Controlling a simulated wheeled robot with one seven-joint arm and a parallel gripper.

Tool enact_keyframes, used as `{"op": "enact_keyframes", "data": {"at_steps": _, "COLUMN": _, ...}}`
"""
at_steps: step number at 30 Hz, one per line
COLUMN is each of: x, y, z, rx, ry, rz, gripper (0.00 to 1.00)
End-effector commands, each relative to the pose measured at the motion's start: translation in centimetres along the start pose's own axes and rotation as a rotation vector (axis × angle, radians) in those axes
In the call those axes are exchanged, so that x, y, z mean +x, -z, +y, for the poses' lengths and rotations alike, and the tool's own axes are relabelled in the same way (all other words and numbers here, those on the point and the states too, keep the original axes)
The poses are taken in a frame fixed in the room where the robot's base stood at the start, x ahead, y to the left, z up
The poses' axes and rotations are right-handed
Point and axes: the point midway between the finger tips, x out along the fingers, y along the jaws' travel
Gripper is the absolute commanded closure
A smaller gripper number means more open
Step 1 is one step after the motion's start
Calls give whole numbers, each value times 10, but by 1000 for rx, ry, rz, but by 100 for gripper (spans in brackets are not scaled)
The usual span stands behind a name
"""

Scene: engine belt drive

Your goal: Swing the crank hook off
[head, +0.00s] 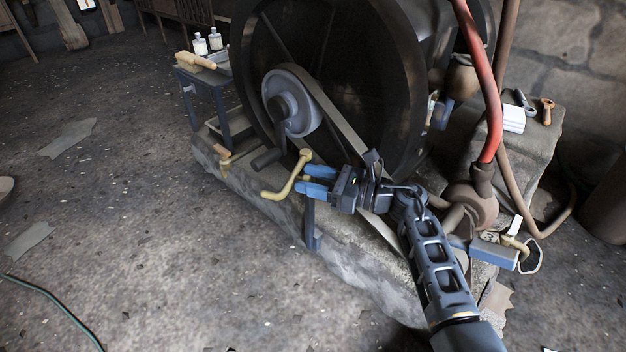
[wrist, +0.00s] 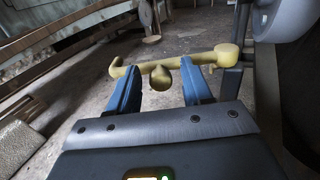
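The yellow crank hook (head: 287,183) stands at the front of the engine, beside the big dark flywheel (head: 325,70). It is a bent bar with a round boss at its upper end. My gripper (head: 308,181) is right beside it, with its blue fingers pointing at the bar. In the wrist view the hook's bar (wrist: 205,58) runs across in front of the fingertips. A rounded yellow knob (wrist: 160,78) shows between the two spread fingers, with visible gaps on both sides. The fingers are open. I cannot tell whether a fingertip touches the bar.
A grey pulley (head: 292,103) with a belt is just behind the hook. The stone plinth (head: 340,262) lies below. A small blue table (head: 207,92) with bottles is at the back left. A red hose (head: 487,80) hangs at right. Floor at left is mostly clear.

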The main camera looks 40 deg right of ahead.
Motion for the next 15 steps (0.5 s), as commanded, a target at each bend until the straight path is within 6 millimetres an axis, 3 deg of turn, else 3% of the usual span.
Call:
{"op": "enact_keyframes", "data": {"at_steps": 8, "x": 0, "y": 1, "z": 1, "rx": 2, "ry": -1, "rz": 4, "gripper": 48}}
{"op": "enact_keyframes", "data": {"at_steps": 15, "x": 0, "y": -30, "z": 0, "rx": -1, "ry": 0, "rz": 1, "gripper": 48}}
